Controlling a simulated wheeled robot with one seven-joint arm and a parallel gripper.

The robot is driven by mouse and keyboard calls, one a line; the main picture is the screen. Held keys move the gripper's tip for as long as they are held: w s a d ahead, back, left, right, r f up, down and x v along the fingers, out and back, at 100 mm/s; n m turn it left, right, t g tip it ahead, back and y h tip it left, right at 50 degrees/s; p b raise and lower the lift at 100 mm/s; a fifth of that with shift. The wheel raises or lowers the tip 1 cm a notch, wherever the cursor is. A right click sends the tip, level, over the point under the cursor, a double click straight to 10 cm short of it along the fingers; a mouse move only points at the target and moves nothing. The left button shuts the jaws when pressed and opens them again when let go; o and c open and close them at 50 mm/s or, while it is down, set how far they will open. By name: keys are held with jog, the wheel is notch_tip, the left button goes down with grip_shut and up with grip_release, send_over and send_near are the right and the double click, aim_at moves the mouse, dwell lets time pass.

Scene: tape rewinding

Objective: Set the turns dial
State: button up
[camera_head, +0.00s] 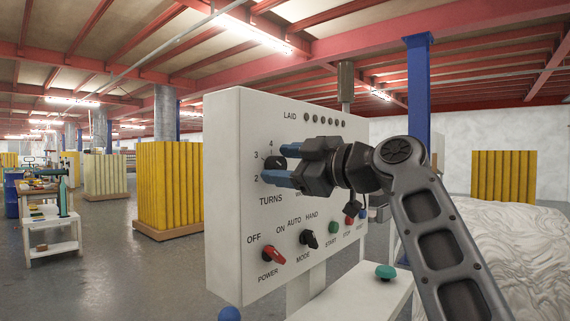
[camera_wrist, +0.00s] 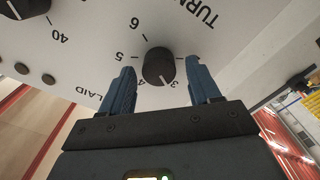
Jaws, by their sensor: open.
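The turns dial (camera_head: 274,162) is a small dark round knob on the upright white control panel (camera_head: 225,215), ringed by printed numbers above the word TURNS. In the wrist view the black dial (camera_wrist: 158,66) sits between my two blue fingers. My gripper (camera_head: 268,164) points at the panel with its fingers around the dial; it also shows in the wrist view (camera_wrist: 160,72). The gripper is open, with a gap visible on both sides of the knob. Numbers from 3 to 6 show by the dial; I cannot tell which its pointer marks.
Below are a red power knob (camera_head: 273,254), a black mode knob (camera_head: 309,239) and small start (camera_head: 333,228) and stop (camera_head: 348,222) buttons. A row of LAID lamps (camera_head: 324,120) is above. A green button (camera_head: 385,271) stands on a white ledge.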

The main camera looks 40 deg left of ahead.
jog(key=shift+c, duration=0.3)
jog(key=c, duration=1)
jog(key=shift+m, duration=0.3)
jog(key=m+p, duration=0.2)
jog(key=m, duration=0.3)
jog(key=shift+w+r+m+p, duration=0.1)
jog(key=shift+w+m+p, duration=0.05)
jog(key=shift+m+p, duration=0.2)
jog(key=m+p, duration=0.3)
jog(key=m, duration=0.3)
jog(key=shift+w, duration=0.15)
jog(key=m+p, duration=0.4)
jog(key=m, duration=0.2)
jog(key=shift+w+m+p, duration=0.1)
jog(key=shift+m+p, duration=0.25)
jog(key=m+p, duration=0.2)
jog(key=m, duration=0.1)
jog(key=m+p, duration=0.1)
jog(key=shift+f+m, duration=0.25)
jog(key=shift+m, duration=0.05)
jog(key=shift+w+f, duration=0.1)
